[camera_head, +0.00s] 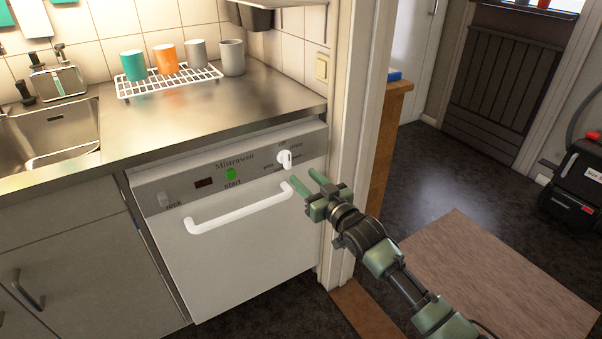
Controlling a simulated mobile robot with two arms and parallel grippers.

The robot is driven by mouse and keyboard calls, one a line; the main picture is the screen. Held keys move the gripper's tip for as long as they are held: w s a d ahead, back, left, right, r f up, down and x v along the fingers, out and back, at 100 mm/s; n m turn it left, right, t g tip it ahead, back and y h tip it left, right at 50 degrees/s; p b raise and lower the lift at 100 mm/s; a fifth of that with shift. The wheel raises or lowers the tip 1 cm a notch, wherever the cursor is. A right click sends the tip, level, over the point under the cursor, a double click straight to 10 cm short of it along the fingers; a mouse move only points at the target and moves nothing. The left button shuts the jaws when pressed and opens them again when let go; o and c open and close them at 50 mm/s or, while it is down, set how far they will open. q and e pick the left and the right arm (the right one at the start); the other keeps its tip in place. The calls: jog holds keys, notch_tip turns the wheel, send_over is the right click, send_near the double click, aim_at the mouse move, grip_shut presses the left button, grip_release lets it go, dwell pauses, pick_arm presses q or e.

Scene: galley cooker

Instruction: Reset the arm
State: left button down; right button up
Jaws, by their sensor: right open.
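My right gripper (310,184) is open and empty, with its two green fingers pointing up and left. It is in front of the right part of the built-in appliance (245,256), just below and right of the white knob (284,158). I see no contact with the knob, but the exact gap is hard to judge. My right arm (385,262) comes in from the lower right. My left gripper is not in view.
The appliance has a white handle (238,210) and a green start button (230,174). A door frame post (357,120) stands close to the right of my gripper. Cups stand on a white rack (168,80) on the counter. Open floor (440,185) lies to the right.

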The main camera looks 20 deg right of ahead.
dwell(0.4)
